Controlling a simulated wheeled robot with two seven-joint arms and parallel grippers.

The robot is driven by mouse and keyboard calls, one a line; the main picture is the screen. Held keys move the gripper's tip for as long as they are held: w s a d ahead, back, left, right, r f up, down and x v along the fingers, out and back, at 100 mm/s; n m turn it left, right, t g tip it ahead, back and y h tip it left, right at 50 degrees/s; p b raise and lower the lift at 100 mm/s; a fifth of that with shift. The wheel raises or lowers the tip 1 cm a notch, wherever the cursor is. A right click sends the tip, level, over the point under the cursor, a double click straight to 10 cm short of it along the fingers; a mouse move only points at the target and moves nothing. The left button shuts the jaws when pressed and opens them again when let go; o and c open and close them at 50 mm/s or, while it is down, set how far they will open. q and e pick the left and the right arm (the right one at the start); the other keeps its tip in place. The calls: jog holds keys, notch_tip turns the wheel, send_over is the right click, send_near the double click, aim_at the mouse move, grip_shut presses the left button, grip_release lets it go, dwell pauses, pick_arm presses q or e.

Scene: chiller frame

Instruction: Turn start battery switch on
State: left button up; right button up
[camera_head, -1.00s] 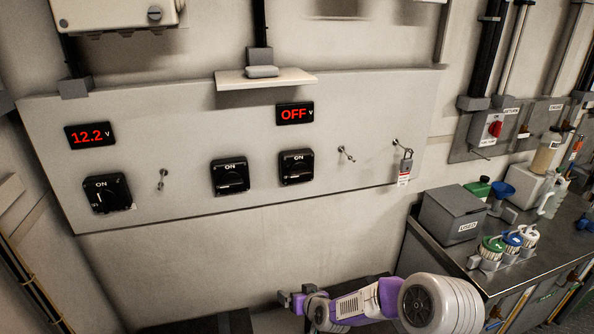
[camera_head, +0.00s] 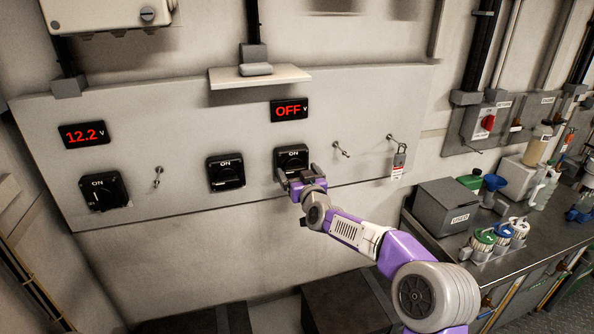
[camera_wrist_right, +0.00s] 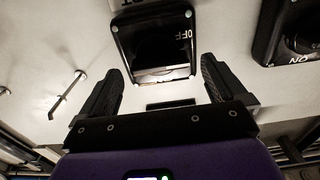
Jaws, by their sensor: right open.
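A grey wall panel (camera_head: 130,212) carries three black rotary switches. My right gripper (camera_head: 295,177) is open in front of this switch's lower part. In the right wrist view the switch (camera_wrist_right: 155,42) lies ahead, between and beyond the open fingers (camera_wrist_right: 161,82); an OFF mark and part of a label ending "RT" show inverted. Nothing is between the fingers; contact with the switch cannot be told. The middle switch (camera_head: 225,171) and left switch (camera_head: 103,191) are apart from the gripper. My left gripper is out of view.
Two key-like pegs (camera_head: 341,149) and (camera_head: 157,177) stick out of the panel. A padlock with a tag (camera_head: 398,162) hangs at its right. A small shelf (camera_head: 259,77) juts out above. A workbench (camera_head: 481,269) with a grey box (camera_head: 447,207) and bottles stands right.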

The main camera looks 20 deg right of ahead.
jog(key=shift+w, duration=0.75)
jog(key=c, duration=1.1)
jog(key=shift+o, duration=0.2)
